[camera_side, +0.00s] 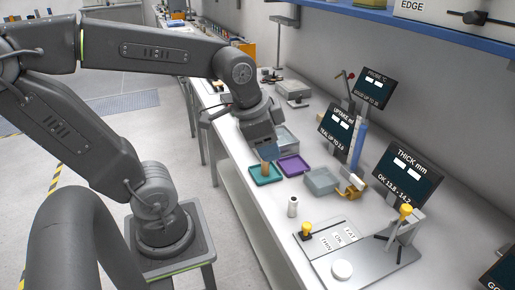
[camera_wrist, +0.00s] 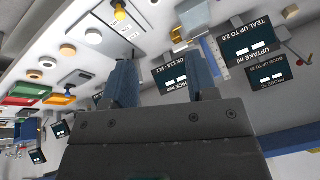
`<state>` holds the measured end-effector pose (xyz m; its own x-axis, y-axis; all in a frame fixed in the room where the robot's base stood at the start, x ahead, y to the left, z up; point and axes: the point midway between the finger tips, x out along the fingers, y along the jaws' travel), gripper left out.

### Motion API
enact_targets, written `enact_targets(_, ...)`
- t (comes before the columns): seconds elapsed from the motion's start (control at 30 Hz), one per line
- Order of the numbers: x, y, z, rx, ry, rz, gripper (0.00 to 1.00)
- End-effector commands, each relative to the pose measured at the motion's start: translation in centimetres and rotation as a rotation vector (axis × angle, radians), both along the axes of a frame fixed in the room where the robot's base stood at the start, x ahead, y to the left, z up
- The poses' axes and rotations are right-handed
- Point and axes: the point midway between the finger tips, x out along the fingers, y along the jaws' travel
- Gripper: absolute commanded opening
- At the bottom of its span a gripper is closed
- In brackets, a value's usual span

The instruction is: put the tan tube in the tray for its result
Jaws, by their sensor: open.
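The tan tube (camera_side: 266,168) stands roughly upright at the teal tray (camera_side: 265,180) in the side view, just below my gripper (camera_side: 269,152). It looks to be inside the tray rim. My blue fingers partly cover its upper end, and I cannot tell whether they touch it. In the wrist view my gripper (camera_wrist: 163,80) has its two blue fingers wide apart, with no tube visible between them. A purple tray (camera_side: 293,166) lies to the right of the teal tray. The uptake screen (camera_side: 340,132) reads "TEAL UP TO 2.0"; its measured value is unclear.
A grey tray (camera_side: 321,182) sits right of the purple one. A white hollow cylinder (camera_side: 292,206) stands on the bench. A gauge plate (camera_side: 350,250) with yellow knobs is in front. The thickness screen (camera_side: 402,175) and probe screen (camera_side: 375,88) stand along the wall.

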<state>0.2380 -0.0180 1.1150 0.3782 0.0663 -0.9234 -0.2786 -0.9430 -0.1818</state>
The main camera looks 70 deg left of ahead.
Motion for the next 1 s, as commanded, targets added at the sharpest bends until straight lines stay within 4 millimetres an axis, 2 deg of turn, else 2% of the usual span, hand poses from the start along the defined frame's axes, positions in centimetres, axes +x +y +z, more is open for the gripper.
enact_targets(0.1, -2.1, -1.9, 0.6, -0.105, -0.073, 0.144, 0.53)
enact_targets(0.3, -3.5, -3.1, 0.7, -0.198, -0.112, 0.265, 0.53)
enact_targets(1.0, -3.5, -3.1, 0.7, -0.202, -0.113, 0.274, 0.53)
